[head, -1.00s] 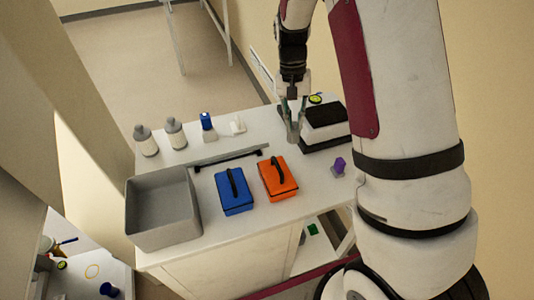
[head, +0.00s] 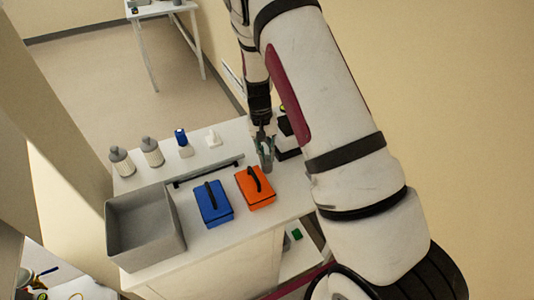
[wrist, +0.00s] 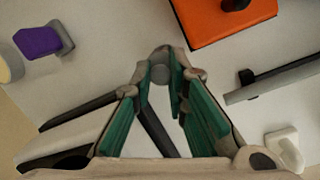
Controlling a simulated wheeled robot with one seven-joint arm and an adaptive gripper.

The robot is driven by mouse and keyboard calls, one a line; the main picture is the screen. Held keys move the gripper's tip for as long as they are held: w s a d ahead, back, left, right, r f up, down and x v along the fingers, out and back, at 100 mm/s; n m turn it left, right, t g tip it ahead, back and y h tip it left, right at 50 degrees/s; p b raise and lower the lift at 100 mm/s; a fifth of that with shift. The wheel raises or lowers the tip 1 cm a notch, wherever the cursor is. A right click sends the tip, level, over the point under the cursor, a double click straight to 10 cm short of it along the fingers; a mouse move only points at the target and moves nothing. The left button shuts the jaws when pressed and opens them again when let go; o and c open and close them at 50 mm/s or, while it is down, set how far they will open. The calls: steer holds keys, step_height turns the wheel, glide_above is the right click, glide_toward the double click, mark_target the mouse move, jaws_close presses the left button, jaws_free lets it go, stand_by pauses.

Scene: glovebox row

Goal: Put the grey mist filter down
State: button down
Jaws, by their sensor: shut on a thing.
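My gripper (head: 265,163) is over the back right of the white table, just behind the orange box. In the wrist view its teal-padded fingers (wrist: 165,75) are shut on a small grey round thing, the grey mist filter (wrist: 160,72), at the fingertips. Most of the filter is hidden by the fingers. Whether it touches the tabletop I cannot tell.
The orange box (head: 256,190) and blue box (head: 213,205) stand in front, left of them a grey bin (head: 113,240). A black bar (head: 205,172) lies behind the boxes. Two grey bottles (head: 122,162) stand back left. A purple thing (wrist: 40,42) shows in the wrist view.

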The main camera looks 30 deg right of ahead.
steer(key=shift+f, duration=0.15)
steer(key=c, duration=1.8)
jaws_free()
steer(key=shift+c, duration=0.2)
